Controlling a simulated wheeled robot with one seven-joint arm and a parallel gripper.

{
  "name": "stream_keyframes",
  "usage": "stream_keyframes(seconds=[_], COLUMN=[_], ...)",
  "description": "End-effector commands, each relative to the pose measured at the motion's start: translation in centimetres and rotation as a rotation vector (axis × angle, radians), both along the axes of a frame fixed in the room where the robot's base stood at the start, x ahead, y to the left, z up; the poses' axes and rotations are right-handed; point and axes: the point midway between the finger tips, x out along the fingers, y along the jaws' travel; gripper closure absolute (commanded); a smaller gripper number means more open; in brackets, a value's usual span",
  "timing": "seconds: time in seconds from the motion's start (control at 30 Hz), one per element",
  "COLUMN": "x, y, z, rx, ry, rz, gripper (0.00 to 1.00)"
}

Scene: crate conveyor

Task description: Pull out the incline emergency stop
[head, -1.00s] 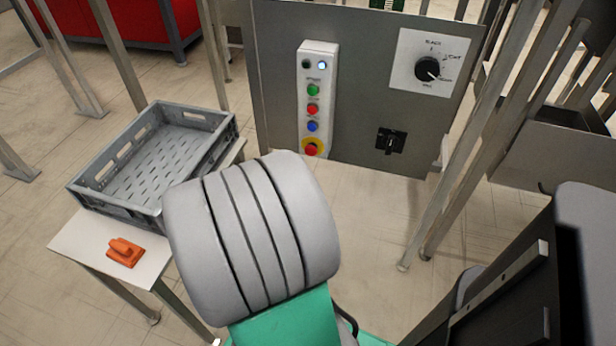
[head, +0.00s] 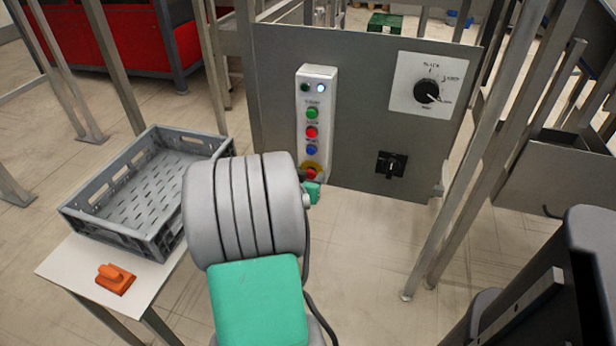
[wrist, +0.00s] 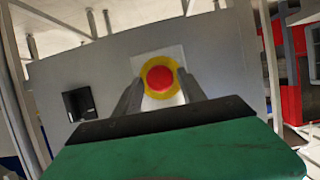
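The incline emergency stop (head: 311,172) is a red mushroom button on a yellow disc, at the bottom of the white control strip (head: 316,75) on the grey panel. In the wrist view the red button (wrist: 160,79) sits straight ahead between the two finger tips. My gripper (wrist: 158,88) is open, with one grey finger on each side of the yellow disc. I cannot tell whether the fingers touch the button. In the head view my arm hides most of the gripper; a green part of it (head: 312,192) shows just below the stop.
Above the stop are blue, red and green buttons (head: 311,131) and a lit lamp. A rotary dial (head: 427,92) and a black switch (head: 391,165) are to the right. A grey crate (head: 75,222) and an orange object (head: 115,279) rest on a table (head: 62,262) at left.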

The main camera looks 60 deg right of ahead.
Motion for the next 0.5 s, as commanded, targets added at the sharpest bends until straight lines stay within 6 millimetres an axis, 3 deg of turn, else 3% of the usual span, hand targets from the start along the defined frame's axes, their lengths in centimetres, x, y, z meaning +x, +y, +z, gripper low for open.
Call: stream_keyframes(seconds=[0.5], x=[0.0], y=[0.03], z=[0.0], rx=[0.0], ry=[0.0], rz=[0.0], gripper=[0.95])
